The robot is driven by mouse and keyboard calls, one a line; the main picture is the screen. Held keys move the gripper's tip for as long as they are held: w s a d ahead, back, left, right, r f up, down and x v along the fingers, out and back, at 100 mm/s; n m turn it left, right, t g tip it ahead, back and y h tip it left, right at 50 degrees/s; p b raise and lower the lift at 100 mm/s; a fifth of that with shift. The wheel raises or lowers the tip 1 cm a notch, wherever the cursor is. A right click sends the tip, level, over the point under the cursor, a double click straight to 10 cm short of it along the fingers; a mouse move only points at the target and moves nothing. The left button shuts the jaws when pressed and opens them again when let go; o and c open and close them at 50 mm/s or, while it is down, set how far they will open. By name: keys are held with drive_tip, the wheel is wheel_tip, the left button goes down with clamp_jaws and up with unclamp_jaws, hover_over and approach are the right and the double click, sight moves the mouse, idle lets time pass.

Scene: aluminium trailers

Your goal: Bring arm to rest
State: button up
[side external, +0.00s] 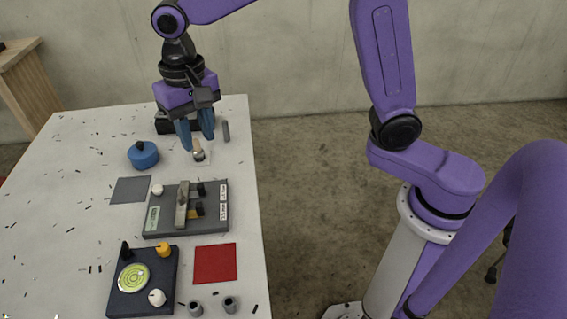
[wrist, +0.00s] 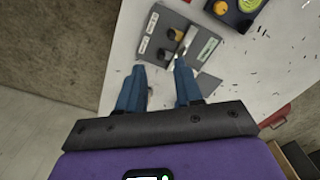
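My purple arm reaches over the far end of the white table (side external: 85,215) in the side external view. My gripper (side external: 196,140) points down there with its two blue fingers apart. In the wrist view the fingers of my gripper (wrist: 159,69) are also spread, and I see nothing held between them.
A blue round container (side external: 143,155) stands left of the gripper. A grey device with a lever (side external: 157,221), a dark panel with a green dial (side external: 115,300), a red square (side external: 215,264) and two grey cylinders (side external: 230,305) lie nearer. Small dark bits are scattered about.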

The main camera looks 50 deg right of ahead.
drive_tip(key=s+d+f+n, duration=0.2)
drive_tip(key=s+d+n, duration=0.5)
drive_tip(key=s, duration=0.5)
drive_tip(key=s+d+f+n, duration=0.1)
drive_tip(key=s+d+n, duration=0.6)
drive_tip(key=s+d, duration=0.3)
drive_tip(key=s, duration=0.2)
drive_tip(key=shift+s+d+f+n, duration=0.2)
drive_tip(key=shift+s+f+n, duration=0.1)
drive_tip(key=shift+f, duration=0.1)
